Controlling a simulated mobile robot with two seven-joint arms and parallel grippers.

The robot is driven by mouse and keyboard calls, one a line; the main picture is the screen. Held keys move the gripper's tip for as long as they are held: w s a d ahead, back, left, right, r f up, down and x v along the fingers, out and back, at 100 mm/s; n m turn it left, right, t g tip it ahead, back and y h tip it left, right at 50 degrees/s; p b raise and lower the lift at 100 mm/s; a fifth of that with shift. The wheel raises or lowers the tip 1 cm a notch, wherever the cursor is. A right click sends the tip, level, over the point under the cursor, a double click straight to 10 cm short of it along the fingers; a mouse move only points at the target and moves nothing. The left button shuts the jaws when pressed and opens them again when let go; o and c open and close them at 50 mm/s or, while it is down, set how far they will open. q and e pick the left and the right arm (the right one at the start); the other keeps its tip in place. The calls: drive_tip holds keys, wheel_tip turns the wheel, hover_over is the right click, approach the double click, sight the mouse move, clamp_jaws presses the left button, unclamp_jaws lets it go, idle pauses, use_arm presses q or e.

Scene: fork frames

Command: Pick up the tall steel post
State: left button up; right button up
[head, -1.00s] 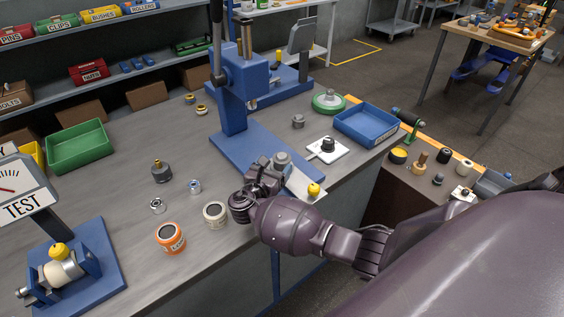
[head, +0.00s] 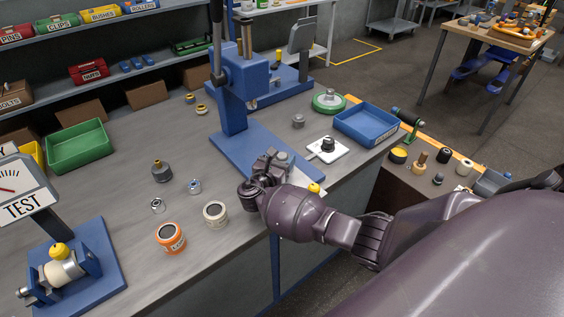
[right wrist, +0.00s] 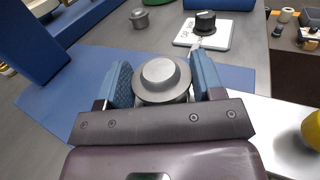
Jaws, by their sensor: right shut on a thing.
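The steel post (right wrist: 162,76) is a grey round piece with a wide flange and a raised cap. In the right wrist view it sits between the two blue finger pads, which touch its sides. My right gripper (right wrist: 163,84) is shut on it. In the head view the post (head: 283,158) shows only its top part, at the near end of the blue press base. My right gripper (head: 272,163) and wrist hide its lower part, so I cannot tell whether it still rests on a surface. My left gripper is not in view.
The blue press (head: 238,95) stands just beyond the gripper. A white plate with a black knob (head: 327,145) and a shorter grey piece (head: 298,121) are near. A yellow ball (head: 313,188) is beside my wrist. Cream (head: 215,214) and orange (head: 170,238) cans stand to the left.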

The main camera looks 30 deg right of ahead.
drive_tip(key=shift+c, duration=0.6)
drive_tip(key=shift+r, duration=0.15)
